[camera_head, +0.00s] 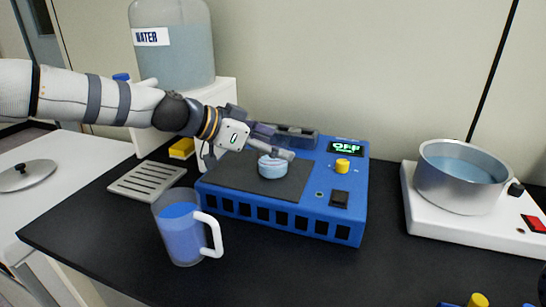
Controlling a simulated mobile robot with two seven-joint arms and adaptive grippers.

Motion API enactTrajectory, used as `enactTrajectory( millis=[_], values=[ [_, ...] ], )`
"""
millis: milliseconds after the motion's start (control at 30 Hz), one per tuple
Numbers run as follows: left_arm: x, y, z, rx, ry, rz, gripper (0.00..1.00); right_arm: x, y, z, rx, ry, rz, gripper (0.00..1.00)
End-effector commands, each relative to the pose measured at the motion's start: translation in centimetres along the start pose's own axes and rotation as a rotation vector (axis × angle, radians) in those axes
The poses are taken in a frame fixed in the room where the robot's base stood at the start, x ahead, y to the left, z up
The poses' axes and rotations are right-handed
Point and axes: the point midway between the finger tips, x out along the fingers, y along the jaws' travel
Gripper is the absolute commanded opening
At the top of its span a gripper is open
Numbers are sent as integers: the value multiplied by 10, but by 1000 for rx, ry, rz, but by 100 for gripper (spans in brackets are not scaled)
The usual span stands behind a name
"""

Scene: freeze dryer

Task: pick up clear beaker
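A small beaker (273,169) with pale blue contents stands on the dark top plate of the blue machine (282,222). It looks upright. My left gripper (303,147) reaches in from the left, just above and behind the beaker. Its two fingers look spread apart, with a gap between them. The nearer finger covers part of the beaker's rim, and I cannot tell whether it touches. A larger clear jug (183,236) with blue liquid and a white handle stands on the black bench in front of the machine.
The machine has a display reading OFF and a yellow knob (342,166). A metal pot (460,180) sits on a white hotplate (425,222) at right. A water tank (177,55) stands behind my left arm. A slotted tray (146,181) lies left. The front-centre bench is clear.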

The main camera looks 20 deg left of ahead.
Motion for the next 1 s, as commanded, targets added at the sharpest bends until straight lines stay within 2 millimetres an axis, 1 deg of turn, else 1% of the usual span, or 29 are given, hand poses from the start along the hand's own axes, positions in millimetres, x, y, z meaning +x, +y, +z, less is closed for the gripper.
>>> enactTrajectory(
  millis=[33,67,100,200,467,633,767,867,1000],
  values=[
    [0,0,0,0,0,0,58,0,0,0,0,0,0,40],
    [0,0,0,0,0,0,51,0,0,0,0,0,0,40],
    [0,0,0,0,0,0,42,0,0,0,0,0,0,40],
    [0,0,0,0,-1,0,23,0,0,0,0,0,0,40],
    [0,0,0,0,0,0,22,0,0,0,0,0,0,40],
    [-3,0,-6,2,1,0,22,-1,0,-1,0,4,0,40],
    [-10,0,-18,4,2,-1,22,-4,0,-2,0,10,0,40],
    [-17,0,-31,5,4,-2,22,-6,0,-4,0,18,-1,40],
    [-33,16,-47,8,7,-3,22,-16,0,-9,0,47,-2,40]
  ],
)
